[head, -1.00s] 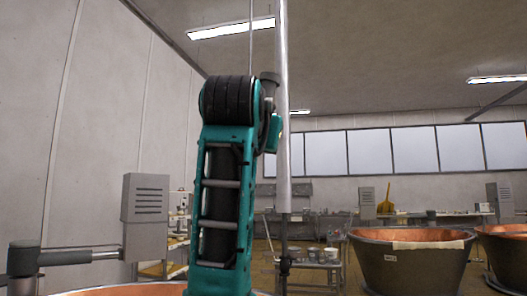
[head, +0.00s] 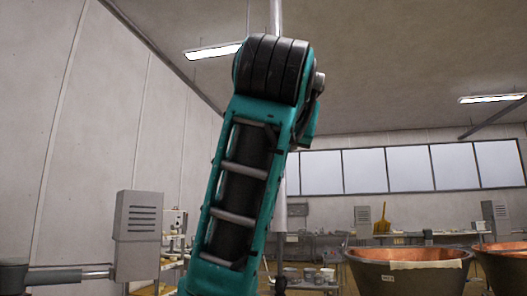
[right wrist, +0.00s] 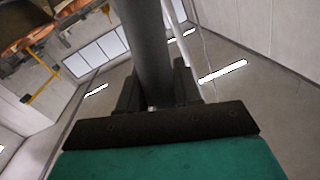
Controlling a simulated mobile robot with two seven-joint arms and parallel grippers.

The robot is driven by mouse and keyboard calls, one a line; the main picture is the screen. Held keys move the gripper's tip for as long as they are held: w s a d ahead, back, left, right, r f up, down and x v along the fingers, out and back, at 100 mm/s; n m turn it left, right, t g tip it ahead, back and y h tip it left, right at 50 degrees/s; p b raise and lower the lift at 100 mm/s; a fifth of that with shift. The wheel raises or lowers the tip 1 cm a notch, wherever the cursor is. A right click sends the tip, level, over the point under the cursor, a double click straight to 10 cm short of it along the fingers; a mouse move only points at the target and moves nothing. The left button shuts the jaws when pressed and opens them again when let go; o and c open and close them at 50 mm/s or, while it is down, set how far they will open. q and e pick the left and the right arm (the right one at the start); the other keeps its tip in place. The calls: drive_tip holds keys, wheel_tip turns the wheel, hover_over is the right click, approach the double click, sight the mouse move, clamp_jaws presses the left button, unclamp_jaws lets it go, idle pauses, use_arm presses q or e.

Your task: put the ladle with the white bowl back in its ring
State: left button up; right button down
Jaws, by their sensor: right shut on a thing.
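My right gripper (right wrist: 155,92) is shut on a thick dark grey rod (right wrist: 143,40) in the right wrist view. The rod looks like a ladle's handle and runs out past the top edge. Its bowl is out of view, so its colour cannot be told. In the head view a teal arm of mine fills the middle, and its gripper does not show. My left gripper is not in view. No ring for a ladle can be made out.
A copper vat (head: 408,274) stands at the right, with another (head: 502,266) beside it. A grey vented box (head: 138,222) stands at the left. A pale vertical pole (head: 278,178) is behind my arm. A bench with small containers (head: 308,275) stands farther back.

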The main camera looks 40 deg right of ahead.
use_arm(q)
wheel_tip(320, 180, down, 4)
drive_tip(key=b, duration=0.4)
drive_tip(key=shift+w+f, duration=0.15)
use_arm(e)
drive_tip(key=s+r, duration=0.2)
drive_tip(key=s, duration=1.9)
drive_tip(key=shift+s, duration=0.25)
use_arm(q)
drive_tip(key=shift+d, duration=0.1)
use_arm(e)
drive_tip(key=shift+r, duration=0.1)
